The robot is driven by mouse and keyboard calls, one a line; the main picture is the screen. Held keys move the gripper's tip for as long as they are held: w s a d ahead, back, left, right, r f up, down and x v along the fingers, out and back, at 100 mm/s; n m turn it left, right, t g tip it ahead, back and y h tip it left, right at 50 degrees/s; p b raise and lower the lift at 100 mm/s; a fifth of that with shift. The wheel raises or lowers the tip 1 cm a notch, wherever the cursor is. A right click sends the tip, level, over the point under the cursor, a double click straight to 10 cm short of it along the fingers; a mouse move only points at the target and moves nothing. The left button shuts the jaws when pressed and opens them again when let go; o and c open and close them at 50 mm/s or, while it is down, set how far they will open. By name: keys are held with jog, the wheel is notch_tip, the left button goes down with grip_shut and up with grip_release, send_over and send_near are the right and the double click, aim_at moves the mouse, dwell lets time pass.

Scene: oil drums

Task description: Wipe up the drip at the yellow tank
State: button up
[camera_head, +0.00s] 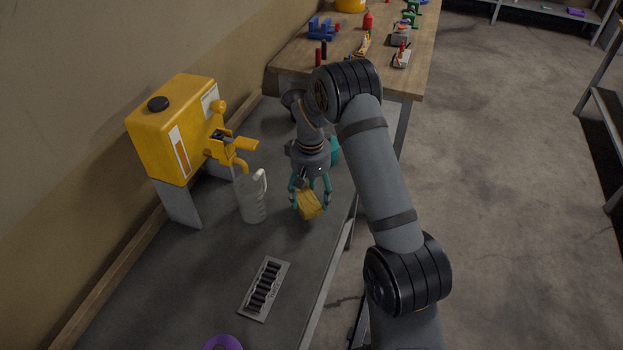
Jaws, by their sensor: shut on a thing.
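The yellow tank (172,135) stands on grey legs at the left of the grey bench, against the wall. Its yellow tap (240,160) points down over a clear measuring jug (252,202) with a handle. My gripper (309,197), with teal fingers, is shut on a yellow cloth or sponge (310,206). It is just right of the jug, over the bench. I cannot tell whether the yellow piece touches the bench top. No drip can be made out; the bench under the jug is partly hidden.
A slotted metal grate (265,288) lies on the grey bench (205,270) in front of the jug. A purple ring (222,343) is at the bottom edge. A wooden table (385,68) with tools stands behind.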

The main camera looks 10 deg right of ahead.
jog(key=shift+r+p, duration=1.45)
jog(key=shift+r, duration=0.9)
jog(key=shift+w, duration=0.1)
